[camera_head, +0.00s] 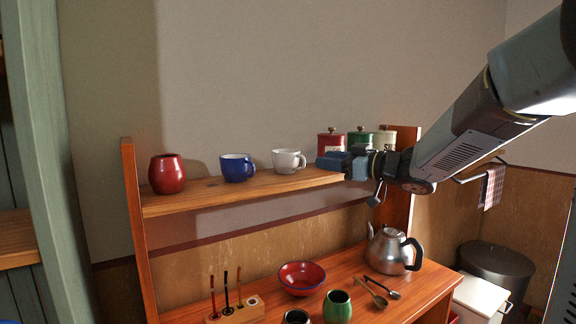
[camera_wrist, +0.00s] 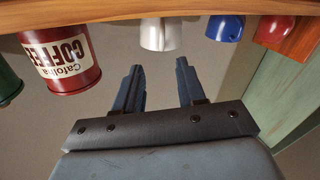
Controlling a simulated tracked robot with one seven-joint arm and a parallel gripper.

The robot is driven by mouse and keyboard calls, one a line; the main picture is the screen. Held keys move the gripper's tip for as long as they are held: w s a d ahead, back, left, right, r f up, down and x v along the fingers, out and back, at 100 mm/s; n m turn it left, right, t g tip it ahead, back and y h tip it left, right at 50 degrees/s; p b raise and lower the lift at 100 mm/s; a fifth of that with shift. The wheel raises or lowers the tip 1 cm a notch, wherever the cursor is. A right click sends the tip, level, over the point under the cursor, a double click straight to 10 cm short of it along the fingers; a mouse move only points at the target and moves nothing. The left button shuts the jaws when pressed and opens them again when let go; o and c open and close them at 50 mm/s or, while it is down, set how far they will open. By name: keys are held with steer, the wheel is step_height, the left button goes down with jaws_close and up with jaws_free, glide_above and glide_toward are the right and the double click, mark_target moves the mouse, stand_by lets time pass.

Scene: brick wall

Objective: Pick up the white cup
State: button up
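The white cup (camera_head: 287,161) stands upright on the upper wooden shelf (camera_head: 225,193), right of the blue cup (camera_head: 237,168). Its handle points to the right. In the wrist view, which looks upside down, the white cup (camera_wrist: 161,36) lies straight beyond my two fingers. My gripper (camera_head: 328,162) is to the right of the cup at about shelf height, apart from it. In the wrist view my gripper (camera_wrist: 160,64) is open, with nothing between its fingers.
A red canister (camera_head: 331,144), a green canister (camera_head: 358,138) and a pale canister (camera_head: 384,138) stand close by my gripper. A red jar (camera_head: 166,174) is at the shelf's left. Below are a kettle (camera_head: 392,251), a bowl (camera_head: 301,278) and a green cup (camera_head: 337,306).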

mark_target(305, 157)
steer(key=shift+x, duration=3.85)
steer(key=shift+f, duration=0.1)
jaws_close()
